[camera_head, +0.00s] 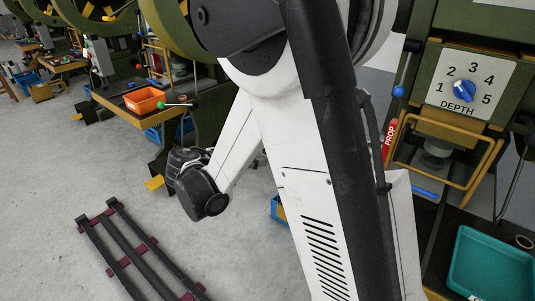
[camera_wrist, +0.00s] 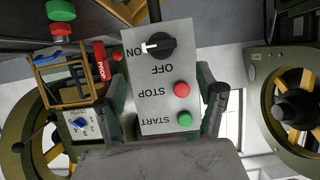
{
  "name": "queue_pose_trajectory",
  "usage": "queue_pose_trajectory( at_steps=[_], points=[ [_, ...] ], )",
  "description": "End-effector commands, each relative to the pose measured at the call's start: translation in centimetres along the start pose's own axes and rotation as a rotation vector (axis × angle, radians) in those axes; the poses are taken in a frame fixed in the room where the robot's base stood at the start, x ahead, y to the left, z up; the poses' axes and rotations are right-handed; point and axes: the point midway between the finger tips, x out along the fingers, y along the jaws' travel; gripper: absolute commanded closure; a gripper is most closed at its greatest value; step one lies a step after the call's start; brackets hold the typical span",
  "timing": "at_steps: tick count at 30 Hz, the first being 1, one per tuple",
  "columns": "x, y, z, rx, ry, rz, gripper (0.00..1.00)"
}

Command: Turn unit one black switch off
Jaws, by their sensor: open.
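The control box (camera_wrist: 160,118) shows in the wrist view, upside down and between my fingers. Its black switch (camera_wrist: 163,45) is a round knob whose white mark points left, at the word ON. The word OFF is printed just below the knob in the picture. A red STOP button (camera_wrist: 182,89) and a green START button (camera_wrist: 185,119) sit on the same face. My gripper (camera_wrist: 168,95) is open, with one finger on each side of the box in the picture. I see nothing between the fingers but the box face. The switch is not visible in the head view.
A blue DEPTH dial (camera_head: 464,90) is on the green machine at right, above a yellow guard frame (camera_head: 488,165). A teal tray (camera_head: 490,262) lies at lower right. An orange bin (camera_head: 144,100) stands on a bench. A dark rack (camera_head: 130,250) lies on the open floor.

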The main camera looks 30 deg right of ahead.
Motion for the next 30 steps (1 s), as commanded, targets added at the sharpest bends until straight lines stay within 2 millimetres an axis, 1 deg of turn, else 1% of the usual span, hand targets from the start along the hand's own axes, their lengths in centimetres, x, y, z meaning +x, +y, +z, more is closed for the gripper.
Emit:
queue_pose_trajectory(
  at_steps=[1, 9, 15, 21, 30],
  points=[
    [1.1, 0.0, 0.1, 0.001, 0.0, 0.003, 0.31],
    [6.2, 0.0, 0.1, 0.0, 0.0, 0.003, 0.31],
    [9.1, 0.0, 0.1, 0.0, -0.001, 0.002, 0.31],
    [10.4, 0.0, 0.1, -0.001, -0.001, 0.0, 0.31],
    [10.6, 0.0, 0.0, -0.002, -0.001, -0.001, 0.31]
  ],
)
